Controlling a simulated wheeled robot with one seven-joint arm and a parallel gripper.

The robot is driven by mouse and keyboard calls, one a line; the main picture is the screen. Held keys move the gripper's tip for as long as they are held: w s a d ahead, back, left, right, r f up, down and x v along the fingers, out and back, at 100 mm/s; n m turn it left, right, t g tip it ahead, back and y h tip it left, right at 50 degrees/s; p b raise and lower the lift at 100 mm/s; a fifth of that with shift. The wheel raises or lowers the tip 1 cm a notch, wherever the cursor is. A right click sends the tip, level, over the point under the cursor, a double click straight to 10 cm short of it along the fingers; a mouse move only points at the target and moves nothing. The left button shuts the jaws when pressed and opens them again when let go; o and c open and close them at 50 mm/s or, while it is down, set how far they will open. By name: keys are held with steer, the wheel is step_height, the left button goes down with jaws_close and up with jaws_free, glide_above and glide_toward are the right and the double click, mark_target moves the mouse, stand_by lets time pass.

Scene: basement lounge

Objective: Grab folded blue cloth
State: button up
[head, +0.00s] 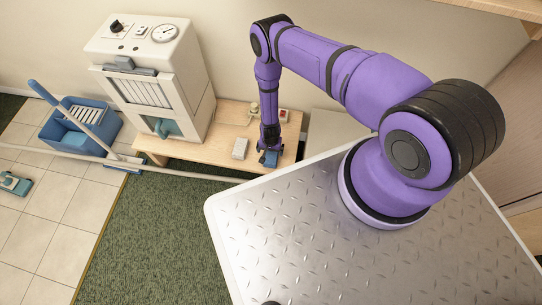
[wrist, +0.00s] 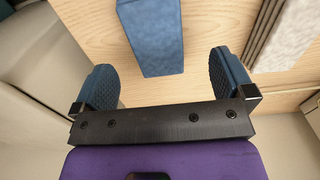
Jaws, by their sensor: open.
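The folded blue cloth (wrist: 153,36) lies on a light wooden surface in the wrist view, a narrow block shape at top centre. My gripper (wrist: 163,62) is open, with one blue ridged finger on each side and empty space between them. The cloth lies beyond the fingertips, roughly in line with the gap; no contact shows. In the head view my gripper (head: 269,152) points down over the front right of the low wooden table (head: 180,152). There, blue shows at its tip, and I cannot separate cloth from fingers.
A pale block (head: 239,148) lies left of my gripper. A small item with a red top (head: 283,115) stands behind it. A large white cabinet with a gauge (head: 150,75) fills the table's left part. A blue mop bucket (head: 72,128) and a mop stand on the floor further left.

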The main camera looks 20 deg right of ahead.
mark_target(271, 155)
steer(key=shift+d+f, duration=0.15)
steer(key=shift+f, duration=1.3)
steer(key=shift+d+f, duration=0.1)
steer(key=shift+f, duration=1.3)
steer(key=shift+c, duration=0.5)
steer(key=c, duration=0.9)
